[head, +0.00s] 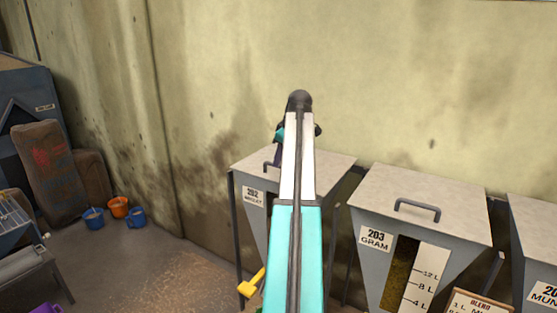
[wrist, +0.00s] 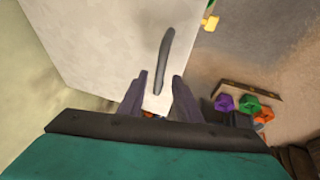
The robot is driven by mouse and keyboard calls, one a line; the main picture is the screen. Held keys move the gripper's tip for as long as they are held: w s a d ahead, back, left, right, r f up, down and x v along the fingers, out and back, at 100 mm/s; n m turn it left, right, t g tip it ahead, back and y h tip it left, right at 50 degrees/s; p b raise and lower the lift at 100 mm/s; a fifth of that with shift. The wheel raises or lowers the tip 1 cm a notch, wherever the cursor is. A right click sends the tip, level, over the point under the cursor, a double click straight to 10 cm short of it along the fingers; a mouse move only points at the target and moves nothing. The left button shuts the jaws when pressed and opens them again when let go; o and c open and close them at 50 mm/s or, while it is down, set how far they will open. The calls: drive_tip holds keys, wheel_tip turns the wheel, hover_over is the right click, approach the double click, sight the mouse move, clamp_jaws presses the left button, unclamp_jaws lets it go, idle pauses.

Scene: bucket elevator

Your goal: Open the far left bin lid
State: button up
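The far left bin (head: 253,224), labelled 202, stands against the wall with its grey lid (head: 330,168) lying flat and closed. My arm hides the middle of the lid and most of its dark handle (head: 268,166). In the wrist view the pale lid (wrist: 110,35) fills the upper middle, with the dark bar handle (wrist: 167,58) running lengthwise. My gripper (wrist: 159,79) is open, its two dark fingers on either side of the handle's near end. I cannot tell whether they touch it. In the head view the gripper is mostly hidden behind my arm.
Bin 203 (head: 376,259) with its own handled lid stands to the right, and another bin (head: 540,275) beyond it. A yellow part (head: 250,284) sticks out low at the left bin's front. Sacks (head: 50,172) and cups (head: 119,207) are on the floor at left.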

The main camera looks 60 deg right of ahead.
drive_tip(key=shift+x, duration=1)
